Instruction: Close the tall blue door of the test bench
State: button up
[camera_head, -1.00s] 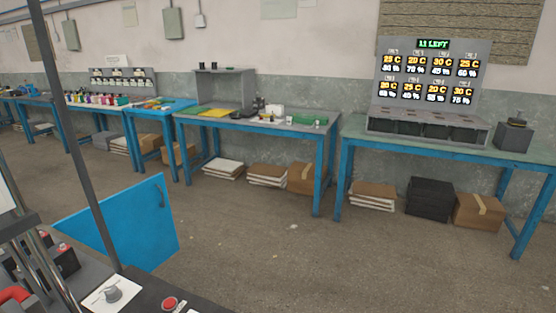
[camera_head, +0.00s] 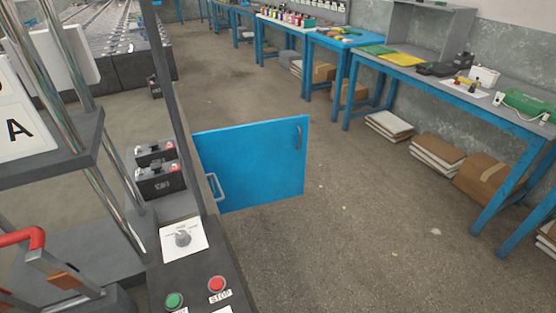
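The blue door (camera_head: 252,165) stands swung out from the grey bench frame at left centre, over open floor. It has a dark handle (camera_head: 299,137) near its upper right edge. A second, pale handle (camera_head: 215,187) shows at its lower left. My gripper is not in view.
Black batteries (camera_head: 160,180) sit beside the bench post, left of the door. Blue-legged tables (camera_head: 440,88) line the wall at right, with boxes (camera_head: 484,178) and stacked white boards (camera_head: 437,156) beneath. The floor right of the door is clear.

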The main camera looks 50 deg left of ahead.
aim_at(261, 162)
jog(key=u, duration=0.05)
jog(key=i, duration=1.7)
jog(key=u, duration=4.95)
